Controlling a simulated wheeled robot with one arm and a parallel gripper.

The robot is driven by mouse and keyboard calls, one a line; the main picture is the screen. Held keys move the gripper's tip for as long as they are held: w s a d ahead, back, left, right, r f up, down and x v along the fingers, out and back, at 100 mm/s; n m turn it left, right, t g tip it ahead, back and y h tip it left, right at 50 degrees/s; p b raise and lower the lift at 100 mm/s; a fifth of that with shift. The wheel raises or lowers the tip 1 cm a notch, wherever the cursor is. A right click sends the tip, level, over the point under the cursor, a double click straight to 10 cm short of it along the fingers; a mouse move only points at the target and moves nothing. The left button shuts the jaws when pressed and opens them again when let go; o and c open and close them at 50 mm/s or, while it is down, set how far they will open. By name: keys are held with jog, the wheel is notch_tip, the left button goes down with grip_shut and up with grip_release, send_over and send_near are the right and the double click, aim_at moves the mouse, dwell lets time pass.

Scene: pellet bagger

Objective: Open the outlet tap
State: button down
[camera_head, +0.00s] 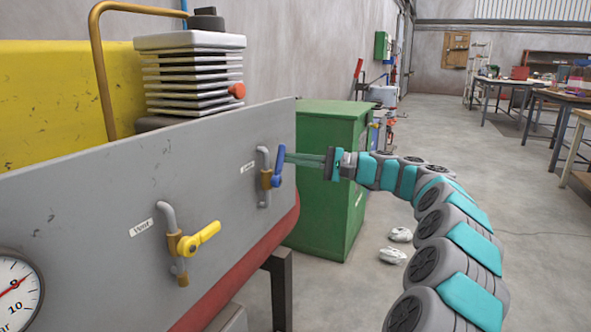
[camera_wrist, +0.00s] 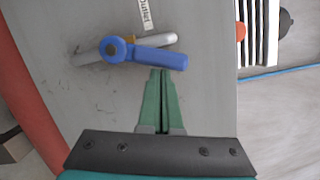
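The outlet tap has a blue handle (camera_head: 278,167) on a brass body and a grey pipe, mounted on the grey panel of the machine. In the wrist view its blue handle (camera_wrist: 158,58) extends to the right from its round hub, at a slight angle to the pipe, under a label reading "outlet" (camera_wrist: 146,15). In the head view the handle points upward. My gripper (camera_head: 287,157) reaches in from the right. In the wrist view its green fingers (camera_wrist: 160,72) lie together, empty, with their tips close to the handle's side. I cannot tell whether they touch it.
A second tap with a yellow handle (camera_head: 200,238) sits lower left on the panel, near a pressure gauge (camera_head: 15,290). A green cabinet (camera_head: 325,180) stands behind my gripper. A finned motor housing (camera_head: 190,70) rises above the panel. The floor to the right is mostly clear.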

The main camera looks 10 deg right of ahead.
jog(key=shift+s+a+r+n+g+h+b, duration=0.15)
jog(key=shift+s+a+r+n+b, duration=0.15)
jog(key=shift+n, duration=0.3)
jog(key=shift+s+a+r+n+g+h+b, duration=0.15)
jog(key=shift+n+b, duration=0.25)
jog(key=shift+n, duration=0.2)
jog(key=shift+s+a+r+n+h+b, duration=0.1)
jog(key=shift+s+r+n+b, duration=0.2)
jog(key=shift+n, duration=0.3)
jog(key=shift+w, duration=0.1)
